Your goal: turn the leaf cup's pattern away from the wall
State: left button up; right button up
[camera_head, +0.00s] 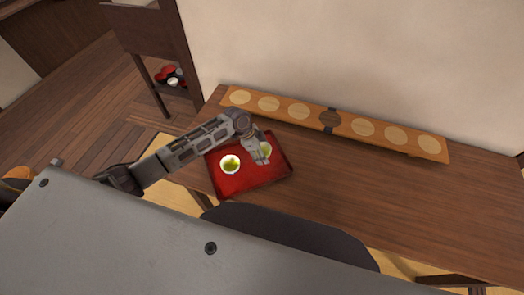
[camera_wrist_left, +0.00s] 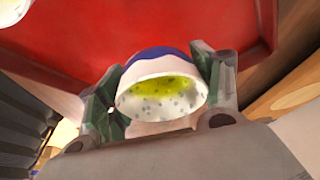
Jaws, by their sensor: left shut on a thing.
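A white cup with green tea inside (camera_head: 266,149) is at the right part of the red tray (camera_head: 247,185), partly hidden by my left gripper (camera_head: 261,156). In the left wrist view, my left gripper (camera_wrist_left: 160,92) has one finger on each side of this cup (camera_wrist_left: 160,70) and is shut on it. The cup has a dark blue band or pattern on its side towards the top of that view. I cannot make out a leaf shape. A second white cup with green tea (camera_head: 230,164) stands to the left on the tray. My right gripper is not in view.
The tray lies at the left end of a dark wooden table (camera_head: 400,205). A long wooden board with round inlays (camera_head: 330,119) runs along the wall (camera_head: 370,50). The table's right part is clear. A dark shelf with red bowls (camera_head: 166,72) stands behind left.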

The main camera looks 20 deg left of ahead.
pick_arm(q)
jog(key=shift+r+n+t+p, duration=0.1)
jog(key=shift+n+t+p, duration=0.3)
jog(key=shift+n, duration=0.8)
jog(key=shift+n+p, duration=0.4)
jog(key=shift+p, duration=0.25)
jog(key=shift+n+t+y+p, duration=0.4)
jog(key=shift+n+p, duration=0.5)
jog(key=shift+p, duration=0.25)
jog(key=shift+n+t+y+p, duration=0.4)
jog(key=shift+n+p, duration=0.75)
jog(key=shift+n, duration=0.05)
jog(key=shift+d+n, duration=0.1)
jog(key=shift+n, duration=0.6)
jog(key=shift+n+t+y, duration=0.3)
jog(key=shift+n, duration=0.2)
jog(key=shift+f+b, duration=0.35)
jog(key=shift+f, duration=0.5)
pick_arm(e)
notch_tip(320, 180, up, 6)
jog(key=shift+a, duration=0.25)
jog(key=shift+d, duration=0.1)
